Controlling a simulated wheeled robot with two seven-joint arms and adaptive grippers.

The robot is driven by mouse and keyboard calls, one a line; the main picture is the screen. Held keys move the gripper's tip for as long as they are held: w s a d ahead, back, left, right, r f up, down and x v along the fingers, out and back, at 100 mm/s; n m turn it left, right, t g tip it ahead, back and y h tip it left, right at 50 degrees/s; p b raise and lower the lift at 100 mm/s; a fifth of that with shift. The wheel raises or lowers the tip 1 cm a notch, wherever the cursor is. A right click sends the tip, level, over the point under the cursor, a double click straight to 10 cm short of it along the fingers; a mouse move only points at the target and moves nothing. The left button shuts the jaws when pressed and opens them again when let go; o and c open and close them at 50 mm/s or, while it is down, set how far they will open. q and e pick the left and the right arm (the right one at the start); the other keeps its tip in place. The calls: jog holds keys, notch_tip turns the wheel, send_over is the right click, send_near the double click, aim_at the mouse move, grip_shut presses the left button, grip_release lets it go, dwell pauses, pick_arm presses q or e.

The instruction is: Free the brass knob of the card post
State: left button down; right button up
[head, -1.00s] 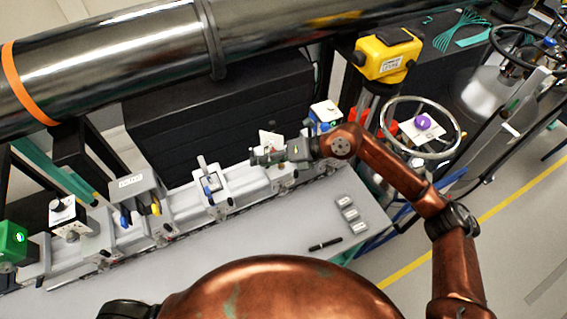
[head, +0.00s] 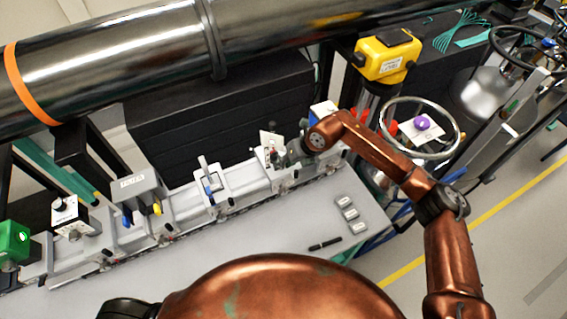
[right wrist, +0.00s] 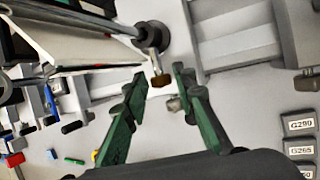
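The card post shows in the head view as a white card (head: 268,139) on a carrier on the rail. In the right wrist view the card (right wrist: 85,45) is large at the upper left, beside a dark round post (right wrist: 154,36). A small brass knob (right wrist: 161,80) sticks out below the post. My right gripper (right wrist: 160,73) is open, with its green-padded fingers on either side of the knob's tip. I cannot tell whether either finger touches it. In the head view the right gripper (head: 284,157) is small and partly hidden at the post. My left gripper is not in view.
Other carriers stand along the rail (head: 185,208), including a grey labelled box (head: 133,184). Labelled grey blocks (head: 347,209) and a black pen (head: 325,244) lie on the bench. A large pipe (head: 120,55) runs above.

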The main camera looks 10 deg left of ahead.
jog(key=shift+c, duration=0.2)
grip_shut()
